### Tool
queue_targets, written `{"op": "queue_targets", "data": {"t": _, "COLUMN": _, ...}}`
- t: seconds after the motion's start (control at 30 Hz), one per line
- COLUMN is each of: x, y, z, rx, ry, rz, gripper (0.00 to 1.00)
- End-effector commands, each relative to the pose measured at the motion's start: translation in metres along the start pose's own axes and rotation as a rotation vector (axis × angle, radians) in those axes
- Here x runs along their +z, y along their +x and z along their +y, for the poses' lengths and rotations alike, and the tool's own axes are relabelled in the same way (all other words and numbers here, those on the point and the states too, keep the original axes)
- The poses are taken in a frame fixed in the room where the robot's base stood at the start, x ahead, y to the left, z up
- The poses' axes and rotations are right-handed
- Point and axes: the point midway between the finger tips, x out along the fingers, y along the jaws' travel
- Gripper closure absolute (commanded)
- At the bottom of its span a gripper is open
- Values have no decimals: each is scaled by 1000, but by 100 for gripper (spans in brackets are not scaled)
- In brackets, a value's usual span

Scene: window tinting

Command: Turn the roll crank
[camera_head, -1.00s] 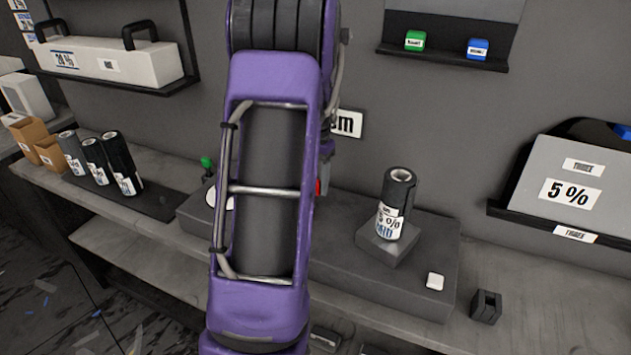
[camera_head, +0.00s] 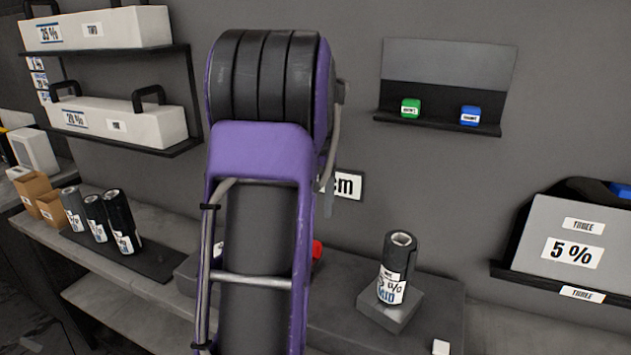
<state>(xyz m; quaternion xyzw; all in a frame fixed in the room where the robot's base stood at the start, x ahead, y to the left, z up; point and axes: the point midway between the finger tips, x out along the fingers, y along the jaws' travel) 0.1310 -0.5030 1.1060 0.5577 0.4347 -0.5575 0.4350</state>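A dark film roll (camera_head: 397,272) with a white label stands upright on a small grey block (camera_head: 391,311) on the bench, right of my arm. A red part (camera_head: 317,250) shows just past the right edge of my purple arm; I cannot tell whether it belongs to the roll crank. No crank handle is clearly visible. My arm fills the middle of the view and hides part of the bench unit (camera_head: 345,270). My gripper is out of view, so its relation to the crank does not show.
Several dark rolls (camera_head: 122,222) stand on the bench at left beside small cardboard boxes (camera_head: 50,207). Shelves with white boxes (camera_head: 118,120) hang upper left. A shelf holds a green block (camera_head: 410,107) and a blue block (camera_head: 470,115). A 5 % box (camera_head: 570,232) is at right.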

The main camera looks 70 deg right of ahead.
Motion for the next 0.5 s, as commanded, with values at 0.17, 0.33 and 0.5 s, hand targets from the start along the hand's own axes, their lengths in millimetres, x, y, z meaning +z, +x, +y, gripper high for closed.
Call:
{"op": "queue_targets", "data": {"t": 0.17, "x": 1, "y": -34, "z": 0, "rx": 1, "ry": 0, "rz": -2, "gripper": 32}}
{"op": "queue_targets", "data": {"t": 0.33, "x": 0, "y": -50, "z": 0, "rx": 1, "ry": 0, "rz": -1, "gripper": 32}}
{"op": "queue_targets", "data": {"t": 0.5, "x": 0, "y": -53, "z": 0, "rx": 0, "ry": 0, "rz": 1, "gripper": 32}}
